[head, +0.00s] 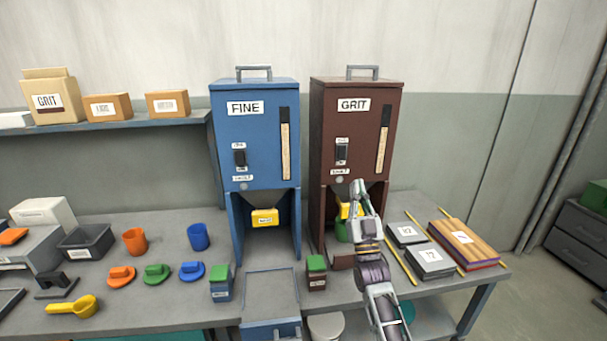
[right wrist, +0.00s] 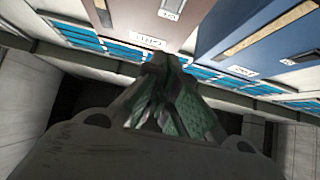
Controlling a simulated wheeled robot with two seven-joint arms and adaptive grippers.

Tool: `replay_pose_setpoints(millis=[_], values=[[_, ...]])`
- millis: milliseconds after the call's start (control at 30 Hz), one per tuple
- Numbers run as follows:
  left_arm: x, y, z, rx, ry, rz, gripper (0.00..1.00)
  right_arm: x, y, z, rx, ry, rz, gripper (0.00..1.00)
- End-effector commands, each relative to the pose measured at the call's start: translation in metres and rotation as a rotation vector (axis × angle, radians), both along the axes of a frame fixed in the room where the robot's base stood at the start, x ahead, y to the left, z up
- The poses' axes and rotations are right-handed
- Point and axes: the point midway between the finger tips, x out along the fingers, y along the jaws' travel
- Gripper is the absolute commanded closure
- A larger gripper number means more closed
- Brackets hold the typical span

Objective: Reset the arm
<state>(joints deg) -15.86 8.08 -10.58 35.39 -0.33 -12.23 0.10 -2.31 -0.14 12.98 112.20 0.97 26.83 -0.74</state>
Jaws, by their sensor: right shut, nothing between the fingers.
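My right gripper (head: 359,187) is raised in front of the brown GRIT dispenser (head: 352,137), just below its rocker switch. Its fingers are shut and empty; they also show together in the right wrist view (right wrist: 160,65). The arm partly hides the dispenser's yellow part (head: 345,210) and a green cup (head: 342,231) below it. I cannot tell whether the fingertips touch the dispenser's front. My left gripper is not in view.
The blue FINE dispenser (head: 254,137) stands to the left. Small red and blue boxes with green tops, a grey tray (head: 270,292), coloured lids and cups stand on the table. Grey plates (head: 430,261) and a wooden board (head: 463,243) lie to the right.

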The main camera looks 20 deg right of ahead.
Motion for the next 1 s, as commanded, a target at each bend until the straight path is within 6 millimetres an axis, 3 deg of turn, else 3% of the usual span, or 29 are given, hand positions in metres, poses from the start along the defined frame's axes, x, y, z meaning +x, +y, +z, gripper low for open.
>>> replay_pose_setpoints(millis=[267, 467, 733, 1000], values=[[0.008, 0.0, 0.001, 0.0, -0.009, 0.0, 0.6, 0.002, 0.002, -0.004, 0.002, 0.025, 0.005, 1.0], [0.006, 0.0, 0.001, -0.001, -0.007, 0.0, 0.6, 0.01, 0.01, -0.022, 0.012, 0.133, 0.024, 1.0], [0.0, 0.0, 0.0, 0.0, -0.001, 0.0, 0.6, 0.021, 0.03, -0.065, 0.033, 0.368, 0.063, 1.0], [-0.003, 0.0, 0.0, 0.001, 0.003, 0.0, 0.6, 0.019, 0.052, -0.115, 0.049, 0.612, 0.099, 1.0]])
